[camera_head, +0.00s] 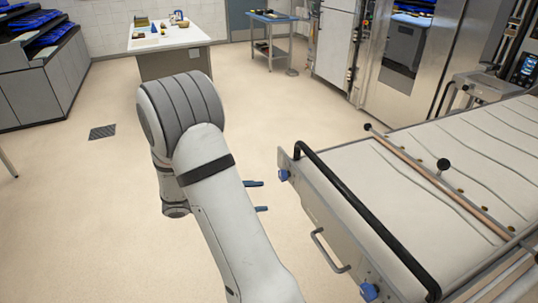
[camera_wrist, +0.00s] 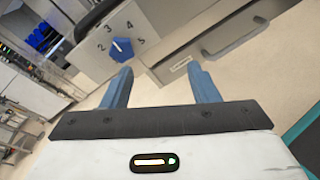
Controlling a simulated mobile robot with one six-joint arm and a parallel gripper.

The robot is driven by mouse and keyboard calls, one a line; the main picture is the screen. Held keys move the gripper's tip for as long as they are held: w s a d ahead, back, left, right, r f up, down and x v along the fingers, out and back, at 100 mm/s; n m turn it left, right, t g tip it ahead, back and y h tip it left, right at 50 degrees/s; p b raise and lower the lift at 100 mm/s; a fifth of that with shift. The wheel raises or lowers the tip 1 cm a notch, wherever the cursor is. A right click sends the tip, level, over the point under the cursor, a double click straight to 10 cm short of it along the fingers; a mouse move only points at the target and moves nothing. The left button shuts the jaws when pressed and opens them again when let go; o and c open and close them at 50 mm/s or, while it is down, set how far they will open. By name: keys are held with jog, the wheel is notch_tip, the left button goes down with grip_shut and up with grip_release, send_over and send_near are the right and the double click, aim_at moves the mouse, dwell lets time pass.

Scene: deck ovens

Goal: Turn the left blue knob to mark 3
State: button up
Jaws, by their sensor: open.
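The left blue knob (camera_head: 284,175) sits on the far end of the loader's metal front panel. In the wrist view the knob (camera_wrist: 121,49) is ringed by the marks 2, 3, 4 and 5. A small light line on it seems to lie on the side of marks 2 and 3; its exact setting is hard to read. My gripper (camera_head: 258,197) is open and empty, left of the panel and apart from the knob. In the wrist view the blue fingers of my gripper (camera_wrist: 160,68) have the knob above the left fingertip, not between them.
A second blue knob (camera_head: 369,291) is at the near end of the panel. A metal handle (camera_head: 329,250) juts out between the knobs, and a black rail (camera_head: 365,215) runs above. Bare floor (camera_head: 90,210) lies left of my arm. A white table (camera_head: 168,38) stands behind.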

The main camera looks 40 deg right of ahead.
aim_at(280, 175)
jog(key=d+h+p, duration=0.1)
jog(key=d, duration=0.2)
jog(key=w+d+r+n+p, duration=0.1)
jog(key=d, duration=0.1)
jog(key=d+n+t+h+p, duration=0.1)
jog(key=d+p, duration=0.1)
jog(key=d, duration=0.1)
jog(key=shift+w+d+r+h, duration=0.2)
jog(key=shift+w+d+h, duration=0.1)
jog(key=shift+w, duration=0.05)
jog(key=c, duration=1)
jog(key=shift+n, duration=0.6)
jog(key=o, duration=1)
